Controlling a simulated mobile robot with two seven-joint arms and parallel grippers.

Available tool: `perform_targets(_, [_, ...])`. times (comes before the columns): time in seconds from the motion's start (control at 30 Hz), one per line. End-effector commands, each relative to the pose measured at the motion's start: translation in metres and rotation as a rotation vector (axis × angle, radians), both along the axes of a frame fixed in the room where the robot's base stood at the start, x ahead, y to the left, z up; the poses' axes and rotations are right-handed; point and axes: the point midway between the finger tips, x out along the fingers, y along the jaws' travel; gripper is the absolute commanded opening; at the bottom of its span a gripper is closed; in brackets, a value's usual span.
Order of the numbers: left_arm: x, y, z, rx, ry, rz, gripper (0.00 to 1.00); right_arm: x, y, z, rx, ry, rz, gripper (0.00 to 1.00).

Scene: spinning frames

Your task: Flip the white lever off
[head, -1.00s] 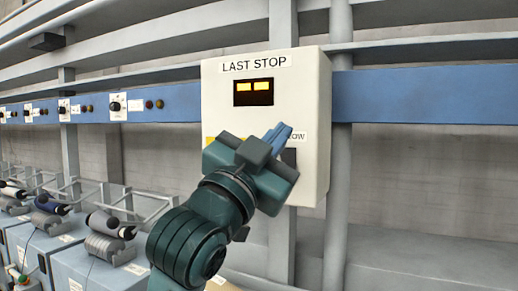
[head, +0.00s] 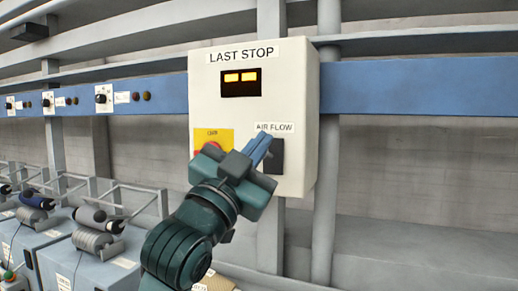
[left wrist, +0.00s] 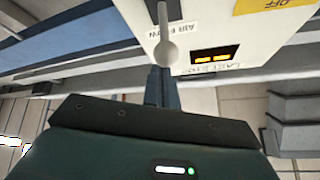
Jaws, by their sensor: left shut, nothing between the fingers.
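The white lever (left wrist: 165,40) shows in the left wrist view as a thin light stick with a rounded end, below the AIR FLOW label (left wrist: 172,30). In the head view the lever is hidden behind my left gripper (head: 263,143); only its dark plate (head: 278,156) shows, beneath the same label. The left gripper is shut and empty, its blue fingers in front of the plate's left edge. In the left wrist view the left gripper's fingertips (left wrist: 163,72) are close to the lever's rounded end; I cannot tell whether they touch. My right gripper is not in view.
The white control box (head: 300,85) has a lit amber display (head: 241,77) and a yellow plate (head: 222,136) with a red button partly hidden by my gripper. A blue rail (head: 420,88) runs behind it. Spinning machines (head: 85,262) stand at lower left.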

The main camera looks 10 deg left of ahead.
Motion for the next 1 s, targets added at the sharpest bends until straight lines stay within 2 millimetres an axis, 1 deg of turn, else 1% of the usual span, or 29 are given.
perform_targets(0.03, [0.0, 0.0, -0.005, -0.002, -0.011, 0.0, 0.0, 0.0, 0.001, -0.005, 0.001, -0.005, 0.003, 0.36])
perform_targets(0.23, [-0.001, 0.0, -0.006, -0.007, -0.037, -0.001, 0.0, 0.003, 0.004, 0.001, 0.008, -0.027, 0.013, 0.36])
perform_targets(0.67, [-0.002, 0.0, -0.014, -0.022, -0.115, -0.001, 0.0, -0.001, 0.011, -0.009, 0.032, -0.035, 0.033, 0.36])
perform_targets(0.87, [-0.003, 0.0, -0.019, -0.03, -0.157, 0.0, 0.0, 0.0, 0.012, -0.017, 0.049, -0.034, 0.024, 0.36])
perform_targets(1.0, [-0.003, 0.0, -0.026, -0.04, -0.205, 0.0, 0.0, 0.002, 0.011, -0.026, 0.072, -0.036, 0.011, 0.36])
